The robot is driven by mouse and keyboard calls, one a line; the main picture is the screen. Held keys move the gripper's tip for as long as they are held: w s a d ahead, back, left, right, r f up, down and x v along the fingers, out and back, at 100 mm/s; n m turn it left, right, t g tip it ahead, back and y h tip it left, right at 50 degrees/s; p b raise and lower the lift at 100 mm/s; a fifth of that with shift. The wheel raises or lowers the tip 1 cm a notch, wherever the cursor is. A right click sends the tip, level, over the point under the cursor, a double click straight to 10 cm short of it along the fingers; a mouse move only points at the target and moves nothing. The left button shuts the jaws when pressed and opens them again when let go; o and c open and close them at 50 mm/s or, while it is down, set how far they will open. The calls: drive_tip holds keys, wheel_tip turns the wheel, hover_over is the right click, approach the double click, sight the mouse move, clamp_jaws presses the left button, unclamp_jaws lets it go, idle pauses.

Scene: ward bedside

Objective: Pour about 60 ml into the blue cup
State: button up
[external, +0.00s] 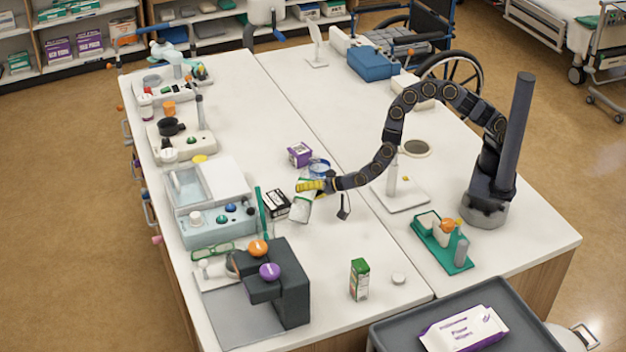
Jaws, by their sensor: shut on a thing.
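The blue cup (320,165) stands on the white table near the middle of the external view, partly hidden by my gripper. My gripper (314,186), with a yellow ribbed part at its end, reaches in from the right just in front of the cup. It appears shut on a white-and-green container (300,210), which looks slightly tilted. The container's upper part lies behind the yellow part. I cannot tell how full the cup or container is, or whether any liquid is flowing.
A purple box (300,154) is behind the cup, and a black-and-white box (277,204) is left of the container. A green carton (360,279) stands at the front. A green tray (440,244) is at right.

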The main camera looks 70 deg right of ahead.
sight(306, 175)
drive_tip(key=shift+d+r+n+h, duration=0.6)
drive_tip(key=shift+d+n+h, duration=0.2)
drive_tip(key=shift+d+n, duration=0.1)
wheel_tip(306, 175, up, 4)
drive_tip(key=shift+w+f+n+h, duration=0.1)
drive_tip(key=shift+n+h, duration=0.9)
drive_tip(key=shift+n, duration=0.2)
drive_tip(key=f, duration=0.1)
drive_tip(key=f+n, duration=0.1)
drive_tip(key=f+h, duration=0.1)
drive_tip(key=shift+d+f, duration=0.3)
drive_tip(key=shift+d+n+t+h, duration=0.2)
drive_tip(key=shift+n+t+h, duration=0.1)
drive_tip(key=shift+n+h, duration=0.4)
